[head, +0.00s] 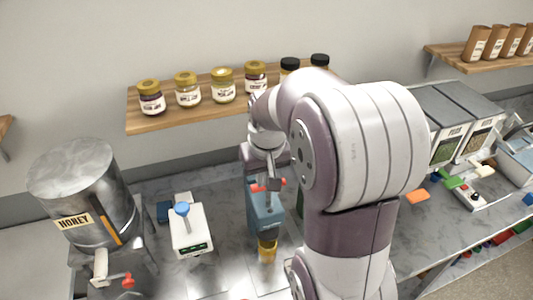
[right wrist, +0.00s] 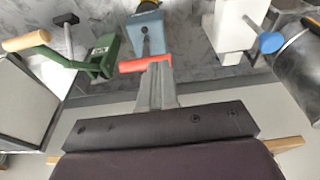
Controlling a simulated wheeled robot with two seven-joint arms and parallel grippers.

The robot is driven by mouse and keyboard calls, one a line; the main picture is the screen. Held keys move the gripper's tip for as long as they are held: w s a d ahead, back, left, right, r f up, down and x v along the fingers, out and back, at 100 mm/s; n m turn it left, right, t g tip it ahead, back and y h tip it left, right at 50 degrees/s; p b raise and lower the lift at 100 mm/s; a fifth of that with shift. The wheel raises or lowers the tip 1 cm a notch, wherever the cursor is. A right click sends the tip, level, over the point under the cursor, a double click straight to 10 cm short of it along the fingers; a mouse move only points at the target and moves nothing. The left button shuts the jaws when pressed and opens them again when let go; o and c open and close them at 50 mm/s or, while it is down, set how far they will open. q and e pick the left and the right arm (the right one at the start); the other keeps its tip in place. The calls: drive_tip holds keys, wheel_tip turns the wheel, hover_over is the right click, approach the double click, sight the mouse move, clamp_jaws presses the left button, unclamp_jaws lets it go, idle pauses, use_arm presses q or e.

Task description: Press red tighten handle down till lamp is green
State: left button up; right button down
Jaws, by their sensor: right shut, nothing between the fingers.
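The red tighten handle (head: 257,188) is a short crossbar on top of a blue machine (head: 264,217) on the counter. My right gripper (head: 272,181) is shut and empty, with its fingertips at the middle of the bar. In the right wrist view, the fingers (right wrist: 156,72) reach the red bar (right wrist: 131,66), and the blue machine (right wrist: 146,32) lies beyond. They look touching or very close; I cannot tell which. A jar with a yellow lid (head: 267,246) stands at the front of the blue machine. I cannot make out the lamp. My left gripper is out of view.
A white machine with a blue knob (head: 187,228) and a metal honey tank (head: 75,180) stand to the left. A green machine (right wrist: 103,53) stands beside the blue one. A wall shelf (head: 150,122) with several jars is behind. My right arm hides much of the counter.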

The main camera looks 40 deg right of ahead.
use_arm(q)
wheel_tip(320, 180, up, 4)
drive_tip(key=p, duration=0.2)
use_arm(e)
drive_tip(key=d+r, duration=0.4)
drive_tip(key=r, duration=0.5)
drive_tip(key=b+x, duration=0.1)
drive_tip(key=x, duration=0.3)
drive_tip(key=b+x, duration=0.1)
drive_tip(key=x, duration=0.4)
drive_tip(key=b+x, duration=0.2)
drive_tip(key=x, duration=0.3)
drive_tip(key=shift+s+a+f, duration=0.1)
drive_tip(key=shift+a+f, duration=0.15)
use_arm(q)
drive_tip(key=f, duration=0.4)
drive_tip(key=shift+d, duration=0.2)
use_arm(e)
drive_tip(key=shift+a, duration=0.1)
